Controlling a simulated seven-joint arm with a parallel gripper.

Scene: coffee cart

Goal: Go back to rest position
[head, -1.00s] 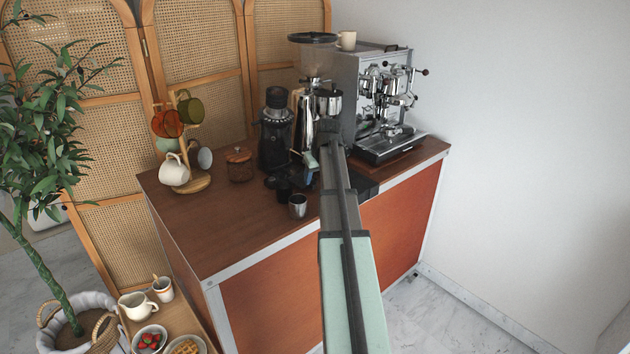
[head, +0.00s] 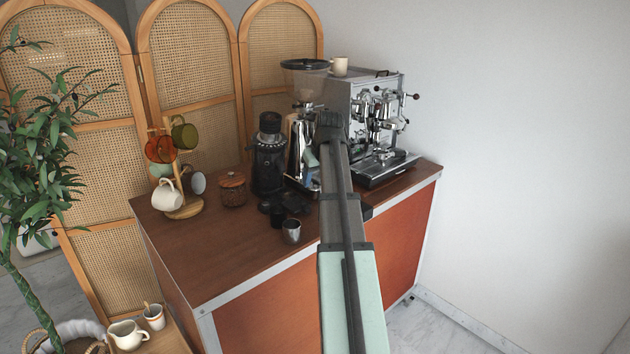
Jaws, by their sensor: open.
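My arm reaches from the bottom centre of the head view over the front edge of the coffee cart (head: 215,265). Its dark wrist is in front of the grinder and the espresso machine (head: 350,110). My gripper (head: 314,172) is open, hanging below the wrist and largely hidden behind the arm. Its fingertips are hard to make out. I see nothing held in it. A small metal cup (head: 291,232) stands on the counter to the left of my arm, apart from it.
A tall grinder with a dark hopper (head: 304,76) and a black grinder (head: 269,160) stand near my wrist. A mug tree (head: 184,210), a lidded jar (head: 233,190) and a plant (head: 40,150) are at left. A wall bounds the right. The front-left counter is clear.

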